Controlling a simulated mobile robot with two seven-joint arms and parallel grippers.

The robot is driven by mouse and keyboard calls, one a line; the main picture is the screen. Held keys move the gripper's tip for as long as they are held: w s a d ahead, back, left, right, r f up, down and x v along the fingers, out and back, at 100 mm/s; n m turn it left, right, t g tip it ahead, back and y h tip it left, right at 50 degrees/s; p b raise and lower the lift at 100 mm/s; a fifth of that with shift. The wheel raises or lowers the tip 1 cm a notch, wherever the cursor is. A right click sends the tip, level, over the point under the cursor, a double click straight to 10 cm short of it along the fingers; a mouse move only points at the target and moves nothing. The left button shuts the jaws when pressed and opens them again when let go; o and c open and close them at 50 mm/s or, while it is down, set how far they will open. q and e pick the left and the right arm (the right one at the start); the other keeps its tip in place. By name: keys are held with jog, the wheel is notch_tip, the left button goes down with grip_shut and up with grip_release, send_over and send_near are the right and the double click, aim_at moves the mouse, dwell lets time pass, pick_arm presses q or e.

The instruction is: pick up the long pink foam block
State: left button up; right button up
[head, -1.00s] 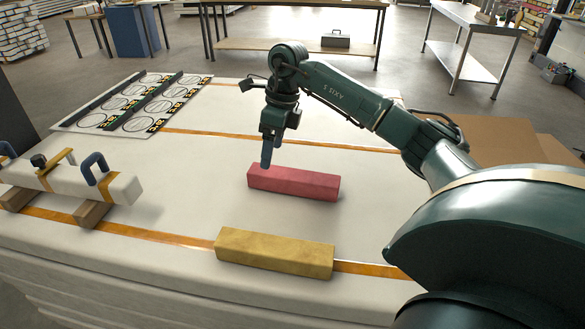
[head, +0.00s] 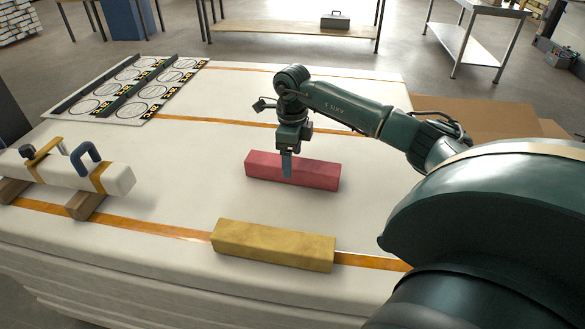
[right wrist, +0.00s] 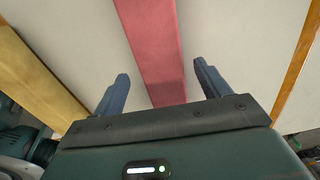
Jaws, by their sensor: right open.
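The long pink foam block (head: 318,174) lies flat on the white table, behind the yellow block. My right gripper (head: 287,166) points down over its left-middle part and hides a little of it. In the right wrist view the pink block (right wrist: 153,45) runs between the two blue fingers of my right gripper (right wrist: 162,88), which are spread wide with a gap on each side of it. The gripper is open and does not hold the block. My left gripper is not in view.
A yellow block (head: 273,245) lies nearer the front edge, and it also shows in the right wrist view (right wrist: 35,80). A white beam with clamps (head: 75,172) rests on wooden supports at the left. A board with circles (head: 128,88) lies at the back left. Table around the pink block is clear.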

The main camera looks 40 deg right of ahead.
notch_tip(320, 180, down, 4)
jog(key=shift+d+r, duration=0.1)
jog(key=shift+r, duration=0.05)
jog(key=c, duration=1)
